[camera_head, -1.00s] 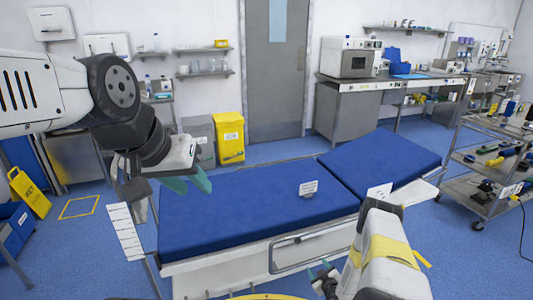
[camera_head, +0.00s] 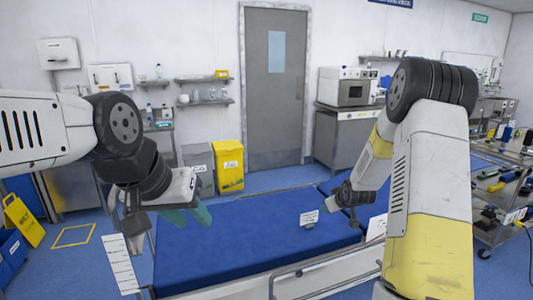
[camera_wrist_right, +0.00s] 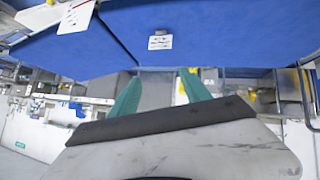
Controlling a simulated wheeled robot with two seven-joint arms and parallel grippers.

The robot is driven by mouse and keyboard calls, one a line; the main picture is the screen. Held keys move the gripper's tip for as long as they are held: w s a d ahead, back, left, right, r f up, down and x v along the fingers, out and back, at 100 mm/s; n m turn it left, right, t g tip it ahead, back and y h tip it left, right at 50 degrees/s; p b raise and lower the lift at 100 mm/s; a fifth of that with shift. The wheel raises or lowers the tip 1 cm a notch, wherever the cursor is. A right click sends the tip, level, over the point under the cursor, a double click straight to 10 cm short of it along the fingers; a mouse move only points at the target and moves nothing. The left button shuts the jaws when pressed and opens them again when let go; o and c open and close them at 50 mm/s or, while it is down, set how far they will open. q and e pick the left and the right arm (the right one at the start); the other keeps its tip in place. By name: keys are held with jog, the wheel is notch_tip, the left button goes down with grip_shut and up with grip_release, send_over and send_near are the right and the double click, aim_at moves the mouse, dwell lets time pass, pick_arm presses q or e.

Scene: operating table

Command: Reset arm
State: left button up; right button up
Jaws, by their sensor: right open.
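My left gripper (camera_head: 188,217) hangs at the left in the head view, over the left end of the blue operating table (camera_head: 235,250). Its teal fingers are partly hidden behind the gripper body, and the gap between them is hard to see.
A yellow bin (camera_head: 229,165) and a grey bin (camera_head: 199,165) stand behind the table. A yellow wet-floor sign (camera_head: 22,220) stands at the left. A metal cart (camera_head: 495,215) with tools is at the right. A bench with a microwave-like device (camera_head: 349,87) stands at the back.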

jog(key=s+a+r+m+g, duration=0.1)
jog(key=s+a+r, duration=0.1)
jog(key=s+r, duration=0.65)
jog(key=s+a+r+m+g, duration=0.1)
jog(key=s+a+r, duration=0.2)
jog(key=s+r, duration=0.5)
jog(key=s+a+r+m+y, duration=0.1)
jog(key=s+a+r, duration=0.1)
jog(key=s, duration=0.8)
jog(key=s+a+r+m+g, duration=0.1)
jog(key=s+a+r, duration=0.2)
jog(key=s, duration=0.8)
jog(key=shift+s+r+g+y, duration=0.2)
jog(key=shift+g+y, duration=0.1)
jog(key=shift+y, duration=0.1)
jog(key=shift+w, duration=0.2)
